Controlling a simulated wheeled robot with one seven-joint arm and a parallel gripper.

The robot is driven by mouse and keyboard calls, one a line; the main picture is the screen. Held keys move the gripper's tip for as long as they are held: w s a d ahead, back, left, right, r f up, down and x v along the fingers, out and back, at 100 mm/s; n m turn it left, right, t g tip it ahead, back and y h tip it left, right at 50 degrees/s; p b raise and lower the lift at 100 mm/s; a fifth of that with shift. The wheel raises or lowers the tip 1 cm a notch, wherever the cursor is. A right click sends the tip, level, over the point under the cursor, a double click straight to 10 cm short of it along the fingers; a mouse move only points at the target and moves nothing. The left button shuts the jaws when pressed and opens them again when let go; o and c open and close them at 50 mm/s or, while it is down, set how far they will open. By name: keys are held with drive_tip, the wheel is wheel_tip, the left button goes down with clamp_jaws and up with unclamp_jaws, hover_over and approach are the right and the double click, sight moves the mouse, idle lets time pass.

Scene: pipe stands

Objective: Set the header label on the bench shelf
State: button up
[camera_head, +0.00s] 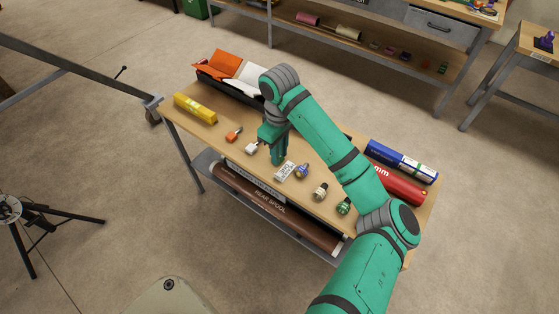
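A small white label with dark print (285,171) is at the bench top's front edge, directly by my gripper; its wording is too small to read, so I cannot tell if it is the header label. My gripper (278,161) points down over the bench, its fingertips beside or touching this label. I cannot tell whether the fingers are open or shut on it. The bench shelf (206,163) is below the top and carries a brown pipe marked "REAR SPOOL" (270,201). Another pale printed strip (252,180) shows above the pipe, partly hidden by the bench edge.
A blue roll (402,161) and red roll (397,186) lie right. My arm hides the middle.

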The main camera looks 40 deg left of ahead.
drive_tip(key=shift+r, duration=0.5)
drive_tip(key=shift+s+a, duration=0.1)
